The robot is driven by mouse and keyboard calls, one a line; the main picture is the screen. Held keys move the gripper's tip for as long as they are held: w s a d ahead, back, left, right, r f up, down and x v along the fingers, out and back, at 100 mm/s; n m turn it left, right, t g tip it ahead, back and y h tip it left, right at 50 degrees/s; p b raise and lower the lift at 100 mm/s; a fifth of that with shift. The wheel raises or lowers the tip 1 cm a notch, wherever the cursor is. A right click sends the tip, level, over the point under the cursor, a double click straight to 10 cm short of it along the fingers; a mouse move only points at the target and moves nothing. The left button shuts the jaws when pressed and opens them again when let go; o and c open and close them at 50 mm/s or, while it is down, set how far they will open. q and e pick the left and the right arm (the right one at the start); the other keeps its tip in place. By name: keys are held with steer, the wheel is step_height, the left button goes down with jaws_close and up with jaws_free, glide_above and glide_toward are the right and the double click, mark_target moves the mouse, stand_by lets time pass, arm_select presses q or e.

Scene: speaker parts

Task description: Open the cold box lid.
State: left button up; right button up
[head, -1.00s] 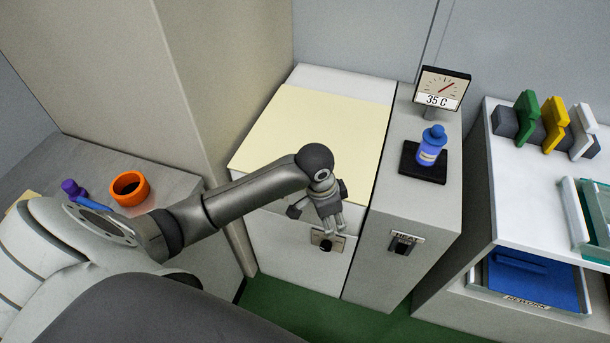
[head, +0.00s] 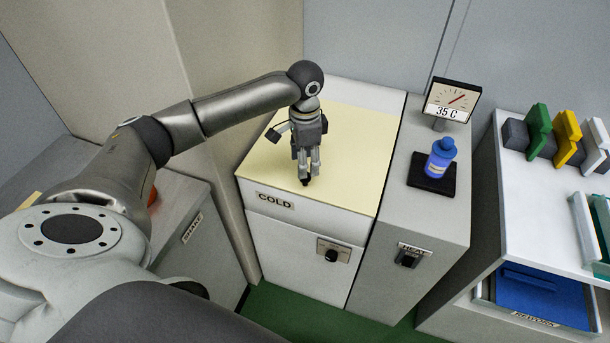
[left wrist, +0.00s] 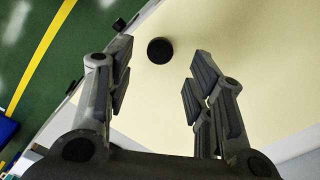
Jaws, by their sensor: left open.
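The cold box (head: 285,243) is a white cabinet labelled COLD. Its pale yellow lid (head: 355,150) lies flat and closed on top. My left gripper (head: 308,172) points down over the front part of the lid, with its fingers open. A small black round knob (left wrist: 160,50) on the lid shows in the left wrist view, in line with the gap between the fingertips (left wrist: 161,68). In the head view the knob is mostly hidden by the fingertips. I cannot tell how high the fingertips are above it. My right gripper is not in view.
Right of the cold box stands a grey heat unit (head: 425,215) with a blue bottle (head: 441,157) on a black pad and a 35 C gauge (head: 452,102). A tall beige wall panel (head: 205,60) borders the left side. A white shelf (head: 525,215) stands at the right.

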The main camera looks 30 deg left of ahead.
arm_select(q)
step_height(320, 180, down, 7)
steer(key=shift+r, duration=0.15)
jaws_close()
stand_by(0.5)
